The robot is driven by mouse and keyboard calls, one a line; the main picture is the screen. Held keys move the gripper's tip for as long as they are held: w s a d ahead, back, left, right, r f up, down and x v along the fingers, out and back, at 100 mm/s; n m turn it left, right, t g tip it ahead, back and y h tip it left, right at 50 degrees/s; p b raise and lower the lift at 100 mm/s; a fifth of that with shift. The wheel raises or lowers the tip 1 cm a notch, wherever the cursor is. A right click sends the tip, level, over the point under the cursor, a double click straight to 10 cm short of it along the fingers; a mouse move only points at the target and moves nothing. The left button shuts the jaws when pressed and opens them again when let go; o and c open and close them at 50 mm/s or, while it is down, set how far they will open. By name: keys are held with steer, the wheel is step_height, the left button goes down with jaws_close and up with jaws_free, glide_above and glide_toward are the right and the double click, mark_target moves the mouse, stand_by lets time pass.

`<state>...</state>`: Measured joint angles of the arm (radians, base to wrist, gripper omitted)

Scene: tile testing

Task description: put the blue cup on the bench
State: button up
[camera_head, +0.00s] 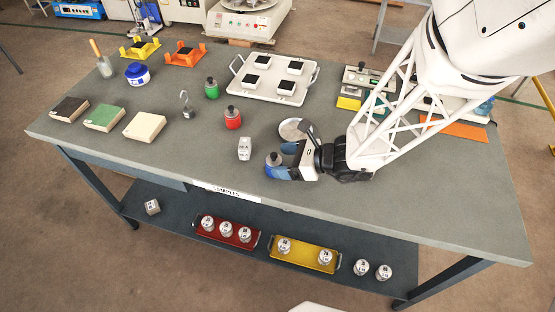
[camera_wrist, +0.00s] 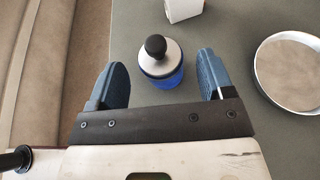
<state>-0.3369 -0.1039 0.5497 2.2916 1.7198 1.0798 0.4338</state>
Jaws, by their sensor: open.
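The blue cup (camera_wrist: 165,79), with a grey lid and a black knob, stands upright between the two blue fingers of my gripper (camera_wrist: 160,66) in the wrist view. A gap shows on each side of it, so the fingers are open and apart from it. In the head view my gripper (camera_head: 280,162) is low over the front middle of the grey bench (camera_head: 210,168), and the cup (camera_head: 273,160) shows partly behind the fingers. The cup appears to stand on the bench top.
A white block (camera_head: 244,148) and a red cup (camera_head: 232,118) stand close by on the left; a round dish (camera_head: 293,129) lies behind my gripper. A white tray (camera_head: 270,82) with dark-topped tiles is farther back. The lower shelf holds red (camera_head: 203,233) and yellow trays (camera_head: 281,254).

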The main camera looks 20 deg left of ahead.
steer(key=shift+v, duration=4.45)
steer(key=s+d+r+n+t+h, duration=0.1)
steer(key=s+d+r+n+h, duration=0.5)
steer(key=d+r+n, duration=0.3)
steer(key=s+d+r+n+t+h, duration=0.1)
steer(key=s+d+r+n+h, duration=0.5)
steer(key=d, duration=0.8)
step_height(320, 180, up, 3)
steer(key=n+h, duration=0.1)
steer(key=n, duration=0.1)
steer(key=shift+s+d+r+n+t+h, duration=0.2)
steer(key=shift+s+n+t+h, duration=0.1)
steer(key=shift+n, duration=0.1)
